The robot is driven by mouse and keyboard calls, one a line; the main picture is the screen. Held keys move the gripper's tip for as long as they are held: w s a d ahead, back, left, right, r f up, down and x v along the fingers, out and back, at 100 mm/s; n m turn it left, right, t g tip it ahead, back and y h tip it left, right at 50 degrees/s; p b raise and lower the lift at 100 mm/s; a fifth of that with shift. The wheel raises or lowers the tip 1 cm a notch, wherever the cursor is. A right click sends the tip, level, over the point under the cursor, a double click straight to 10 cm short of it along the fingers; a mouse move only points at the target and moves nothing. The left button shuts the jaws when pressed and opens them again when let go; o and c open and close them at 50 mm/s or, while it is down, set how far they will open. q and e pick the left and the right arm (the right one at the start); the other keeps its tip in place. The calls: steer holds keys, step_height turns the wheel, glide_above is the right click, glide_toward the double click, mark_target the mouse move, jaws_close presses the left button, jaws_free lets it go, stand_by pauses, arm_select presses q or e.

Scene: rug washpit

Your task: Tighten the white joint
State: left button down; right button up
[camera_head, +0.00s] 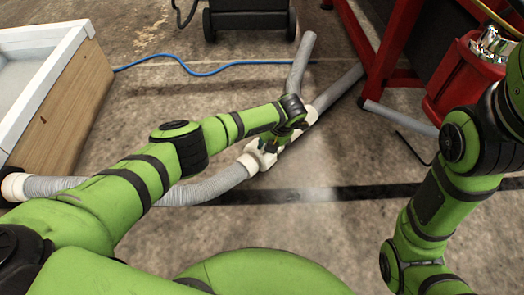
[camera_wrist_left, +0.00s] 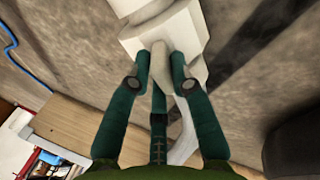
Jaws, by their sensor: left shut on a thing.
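The white joint (camera_head: 257,160) lies on the floor in the middle of the head view, where grey ribbed hoses meet. My left gripper (camera_head: 270,146) reaches down over it and hides part of it. In the left wrist view the white joint (camera_wrist_left: 165,28) fills the top middle.
A grey hose (camera_head: 205,188) runs left from the joint, and another (camera_head: 302,62) runs up. A wood-sided white basin (camera_head: 75,100) stands at left. A red bucket (camera_head: 465,85) and red bench frame (camera_head: 395,45) stand at right. A blue cable (camera_head: 205,73) crosses the floor.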

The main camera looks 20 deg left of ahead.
arm_select(q)
steer(key=shift+s+d+f+t+y, duration=0.2)
steer(key=shift+d+t+y, duration=0.1)
steer(key=shift+y, duration=0.15)
steer(key=shift+s+d+f+t+y, duration=0.1)
steer(key=shift+s+d+t+y, duration=0.15)
steer(key=shift+y, duration=0.2)
steer(key=shift+w+d, duration=0.1)
steer(key=c, duration=1.1)
jaws_free()
steer(key=shift+f, duration=0.1)
steer(key=v, duration=1.2)
steer(key=shift+d, duration=0.1)
steer(key=shift+d, duration=0.1)
